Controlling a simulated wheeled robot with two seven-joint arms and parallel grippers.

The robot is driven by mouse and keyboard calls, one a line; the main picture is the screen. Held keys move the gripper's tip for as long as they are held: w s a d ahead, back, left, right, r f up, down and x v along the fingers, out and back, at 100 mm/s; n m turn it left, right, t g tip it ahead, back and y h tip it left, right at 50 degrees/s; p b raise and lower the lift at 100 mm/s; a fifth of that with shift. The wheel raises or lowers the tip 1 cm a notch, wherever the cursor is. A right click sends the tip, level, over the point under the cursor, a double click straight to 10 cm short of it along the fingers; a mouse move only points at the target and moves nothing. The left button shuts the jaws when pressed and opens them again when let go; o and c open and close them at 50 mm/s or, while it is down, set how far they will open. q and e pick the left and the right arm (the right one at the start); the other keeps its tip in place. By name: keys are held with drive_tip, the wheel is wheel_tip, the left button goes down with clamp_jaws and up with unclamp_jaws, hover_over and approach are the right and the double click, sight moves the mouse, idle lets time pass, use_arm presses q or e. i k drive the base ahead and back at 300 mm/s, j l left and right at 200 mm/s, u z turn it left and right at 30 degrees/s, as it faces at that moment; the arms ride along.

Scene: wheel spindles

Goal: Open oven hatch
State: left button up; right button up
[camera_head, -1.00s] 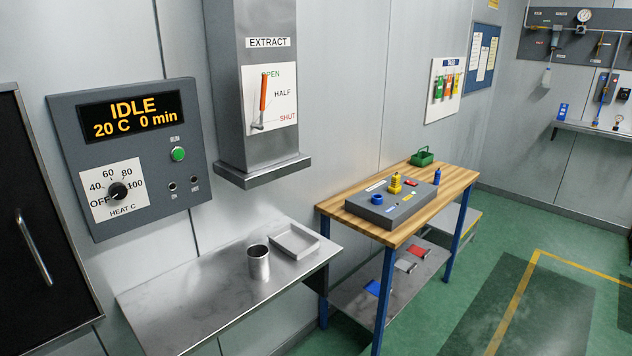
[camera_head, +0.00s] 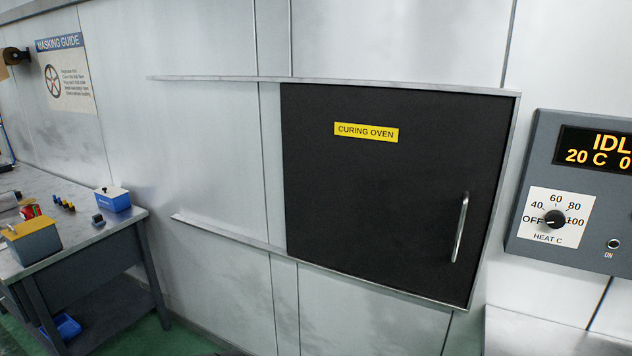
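The oven hatch (camera_head: 380,190) is a black panel on the wall with a yellow "CURING OVEN" label (camera_head: 366,132). It covers the space at the right end of two horizontal rails, the upper rail (camera_head: 210,78) and the lower rail (camera_head: 225,234), which run on to the left past it. A vertical metal bar handle (camera_head: 461,228) is near its right edge. The hatch looks shut against the right frame post (camera_head: 496,200). Neither of my grippers is in view, and nothing touches the handle.
A grey control panel (camera_head: 520,235) reading "IDL", 20 C, with a heat dial (camera_head: 554,219) at OFF, is right of the hatch. A metal shelf (camera_head: 540,335) is below it. A workbench (camera_head: 60,230) with small items stands at left. The wall between the rails is clear.

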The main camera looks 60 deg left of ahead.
sight(390, 186)
drive_tip(key=u, duration=1.5)
